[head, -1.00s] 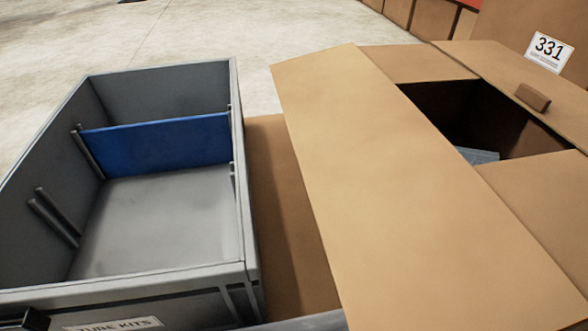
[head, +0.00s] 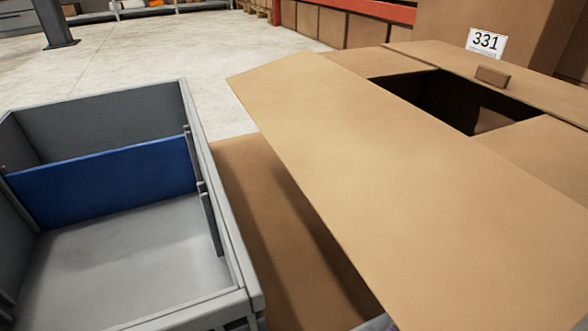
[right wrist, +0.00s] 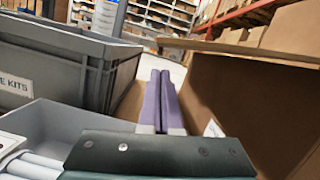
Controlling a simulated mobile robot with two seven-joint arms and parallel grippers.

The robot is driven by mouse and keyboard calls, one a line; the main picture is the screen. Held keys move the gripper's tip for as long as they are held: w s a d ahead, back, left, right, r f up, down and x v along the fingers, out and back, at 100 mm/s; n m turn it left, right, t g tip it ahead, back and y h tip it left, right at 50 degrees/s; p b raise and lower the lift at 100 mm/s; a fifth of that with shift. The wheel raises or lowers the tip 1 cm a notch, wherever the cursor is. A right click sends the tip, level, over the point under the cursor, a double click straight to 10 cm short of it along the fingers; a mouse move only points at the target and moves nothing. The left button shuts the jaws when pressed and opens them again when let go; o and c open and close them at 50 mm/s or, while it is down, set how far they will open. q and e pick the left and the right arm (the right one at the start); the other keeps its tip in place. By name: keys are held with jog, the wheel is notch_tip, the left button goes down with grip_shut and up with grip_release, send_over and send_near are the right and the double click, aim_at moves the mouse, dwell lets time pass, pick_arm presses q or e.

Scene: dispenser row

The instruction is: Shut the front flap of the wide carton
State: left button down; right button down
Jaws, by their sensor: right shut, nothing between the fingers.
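The wide carton shows its dark opening (head: 440,100) in the head view. Its front flap (head: 400,170) is a long panel that stands open, reaching out toward me over the carton's front side. In the right wrist view the flap's edge (right wrist: 250,49) runs above and right of my fingers, and a cardboard wall (right wrist: 245,105) stands to the right. My right gripper (right wrist: 160,74) has purple fingers closed together with nothing between them. It is low in front of the carton, apart from the flap as far as I can tell. My left gripper is out of view.
A grey bin (head: 120,260) with a blue divider (head: 105,180) stands left of the carton. A brown block (head: 492,76) sits on the carton's far flap, near a card reading 331 (head: 486,42). Open floor (head: 190,50) lies beyond.

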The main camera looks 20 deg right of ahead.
aim_at(354, 260)
jog(key=x, duration=0.9)
jog(key=shift+w+b, duration=0.1)
jog(key=shift+b, duration=0.3)
